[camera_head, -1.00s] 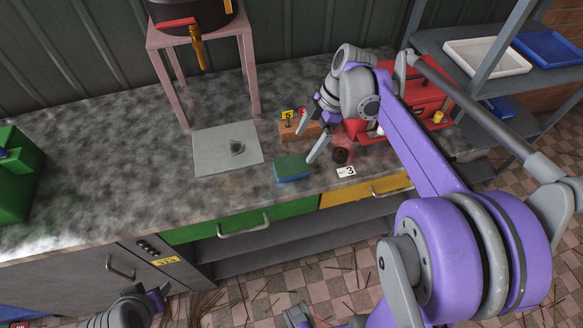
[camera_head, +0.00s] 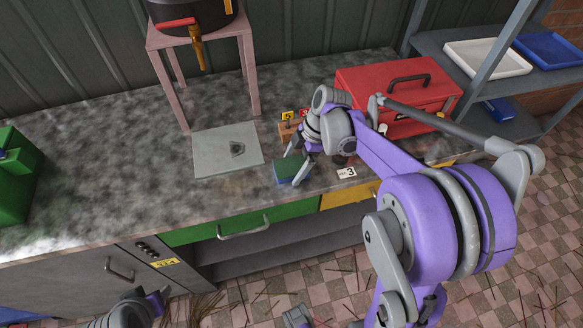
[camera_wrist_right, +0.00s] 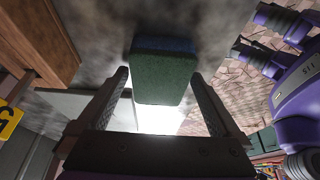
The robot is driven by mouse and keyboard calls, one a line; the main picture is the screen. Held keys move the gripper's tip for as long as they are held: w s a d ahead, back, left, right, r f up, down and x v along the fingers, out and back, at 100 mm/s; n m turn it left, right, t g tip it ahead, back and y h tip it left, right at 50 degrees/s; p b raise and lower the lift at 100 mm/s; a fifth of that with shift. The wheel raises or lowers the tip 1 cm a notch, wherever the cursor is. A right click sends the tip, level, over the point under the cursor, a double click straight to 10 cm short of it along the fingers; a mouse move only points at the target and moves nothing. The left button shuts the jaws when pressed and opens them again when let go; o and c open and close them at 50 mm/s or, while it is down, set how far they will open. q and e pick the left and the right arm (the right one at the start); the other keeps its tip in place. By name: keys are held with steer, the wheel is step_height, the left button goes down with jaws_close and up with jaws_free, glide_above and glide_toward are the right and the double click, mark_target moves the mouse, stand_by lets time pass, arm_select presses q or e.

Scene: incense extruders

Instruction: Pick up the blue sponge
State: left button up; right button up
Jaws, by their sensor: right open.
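The blue sponge (camera_head: 287,172) has a dark green top and blue sides. It lies on the grey countertop near the front edge, right of a grey plate. My right gripper (camera_head: 292,168) is open over the sponge, with its fingers at either side of it. In the right wrist view the sponge (camera_wrist_right: 163,75) shows ahead, between and just beyond the two fingertips (camera_wrist_right: 160,85); I cannot tell whether they touch it. My left gripper (camera_head: 152,300) is low at the bottom left, away from the counter; its jaws are too unclear to read.
The grey plate (camera_head: 212,150) lies left of the sponge. A wooden block (camera_head: 287,132) with a yellow tag stands behind it.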

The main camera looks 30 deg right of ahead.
mark_target(294, 165)
steer(key=c, duration=1.3)
arm_select(q)
steer(key=shift+w+r+p, duration=0.1)
steer(key=shift+r+p, duration=0.3)
steer(key=shift+r, duration=0.1)
arm_select(e)
step_height(294, 165, up, 10)
steer(key=shift+r, duration=0.1)
